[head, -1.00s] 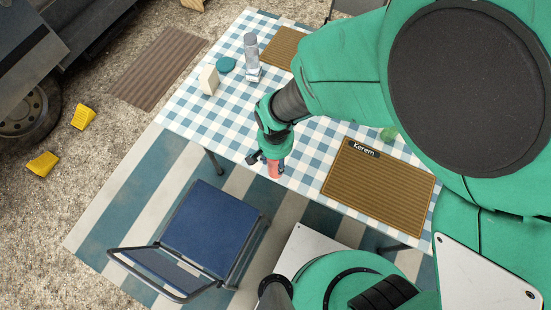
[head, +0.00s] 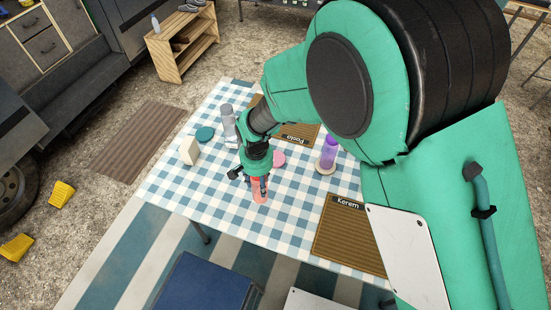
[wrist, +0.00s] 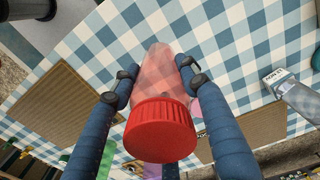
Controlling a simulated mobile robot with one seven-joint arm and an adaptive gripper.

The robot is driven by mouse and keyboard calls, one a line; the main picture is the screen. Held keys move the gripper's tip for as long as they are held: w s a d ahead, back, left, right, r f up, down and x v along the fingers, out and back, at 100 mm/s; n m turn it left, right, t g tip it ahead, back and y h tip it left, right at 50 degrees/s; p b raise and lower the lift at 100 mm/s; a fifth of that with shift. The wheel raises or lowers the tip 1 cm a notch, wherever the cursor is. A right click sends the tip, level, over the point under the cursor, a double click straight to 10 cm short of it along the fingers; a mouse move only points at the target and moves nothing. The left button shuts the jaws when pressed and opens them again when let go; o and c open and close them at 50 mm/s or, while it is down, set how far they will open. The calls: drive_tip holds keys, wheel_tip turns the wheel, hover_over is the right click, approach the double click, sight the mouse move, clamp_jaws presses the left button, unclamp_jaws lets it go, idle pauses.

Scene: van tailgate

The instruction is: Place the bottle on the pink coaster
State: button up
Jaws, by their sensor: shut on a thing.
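My gripper (head: 258,182) is shut on a translucent red bottle (head: 259,194) above the near side of the checked table (head: 178,187). In the wrist view the bottle (wrist: 158,75) sits between the two fingers, its ribbed red cap (wrist: 160,130) toward the camera. I cannot tell whether its base touches the cloth. The pink coaster (head: 279,158) lies flat on the table behind and right of my gripper in the head view, partly hidden by the gripper. No bottle shows on its visible part.
A grey bottle (head: 228,119), a teal coaster (head: 205,134) and a white carton (head: 189,151) are at left.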

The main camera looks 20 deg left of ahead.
drive_tip(key=w+a+r+m, duration=0.1)
drive_tip(key=w, duration=1)
drive_tip(key=w+a+r+m, duration=0.1)
drive_tip(key=w+m, duration=0.1)
drive_tip(key=w, duration=1)
drive_tip(key=shift+w+a+r+p, duration=0.15)
drive_tip(key=shift+a+p, duration=0.1)
drive_tip(key=shift+p, duration=0.05)
drive_tip(key=shift+f+b, duration=0.35)
drive_tip(key=shift+f, duration=1.65)
drive_tip(key=shift+f, duration=0.1)
drive_tip(key=shift+f+b, duration=0.35)
drive_tip(key=shift+f, duration=1.55)
drive_tip(key=shift+f, duration=0.1)
drive_tip(key=o, duration=1.2)
